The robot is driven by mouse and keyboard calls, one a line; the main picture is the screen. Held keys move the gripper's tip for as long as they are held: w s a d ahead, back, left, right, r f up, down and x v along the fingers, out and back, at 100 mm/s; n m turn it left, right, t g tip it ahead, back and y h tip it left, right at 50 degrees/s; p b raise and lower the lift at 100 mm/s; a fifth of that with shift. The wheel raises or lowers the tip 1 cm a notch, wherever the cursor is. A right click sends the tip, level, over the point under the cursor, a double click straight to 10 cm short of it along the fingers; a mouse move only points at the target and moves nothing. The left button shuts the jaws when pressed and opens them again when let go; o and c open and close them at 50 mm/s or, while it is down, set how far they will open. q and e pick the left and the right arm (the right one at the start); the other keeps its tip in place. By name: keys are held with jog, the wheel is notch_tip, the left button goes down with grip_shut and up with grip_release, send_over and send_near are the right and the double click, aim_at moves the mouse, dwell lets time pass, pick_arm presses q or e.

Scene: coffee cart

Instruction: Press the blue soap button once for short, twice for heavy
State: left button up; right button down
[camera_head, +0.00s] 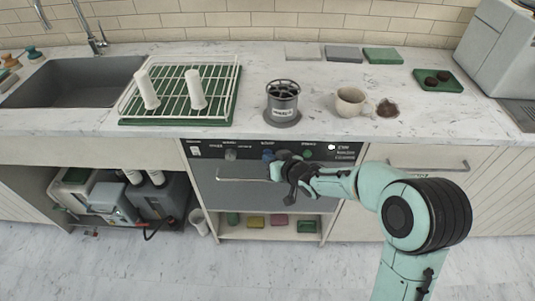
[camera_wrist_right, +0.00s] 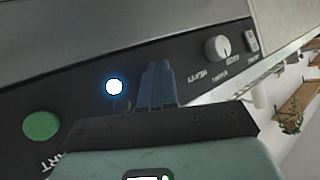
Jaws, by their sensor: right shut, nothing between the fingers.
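The blue soap button (camera_head: 267,155) is on the black control panel of the washer, between a grey knob (camera_head: 231,155) and a green button (camera_head: 306,153). My right gripper (camera_head: 275,163) is shut and empty, its fingertips at the panel by the blue button. In the right wrist view the closed fingers (camera_wrist_right: 158,80) point at the panel and cover the spot where the button would be; I cannot tell whether they touch it. A lit white-blue round light (camera_wrist_right: 114,87) shows left of the fingers, with the green button (camera_wrist_right: 41,125) farther left. My left gripper is not in view.
The washer's bar handle (camera_head: 240,180) runs just below the panel. The marble counter (camera_head: 240,45) above holds a dish rack (camera_head: 232,82), a grey basket holder (camera_head: 283,105) and a beige cup (camera_head: 349,101). The floor in front is clear.

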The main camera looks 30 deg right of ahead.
jog(key=shift+s+a+b, duration=0.45)
jog(key=shift+s+b, duration=0.1)
jog(key=shift+s, duration=0.2)
jog(key=s+a, duration=0.1)
jog(key=s+b, duration=0.1)
jog(key=s, duration=0.1)
jog(key=s+a, duration=0.1)
jog(key=shift+s+a+f, duration=0.1)
jog(key=shift+s+a, duration=0.05)
jog(key=shift+a, duration=0.15)
dwell(0.8)
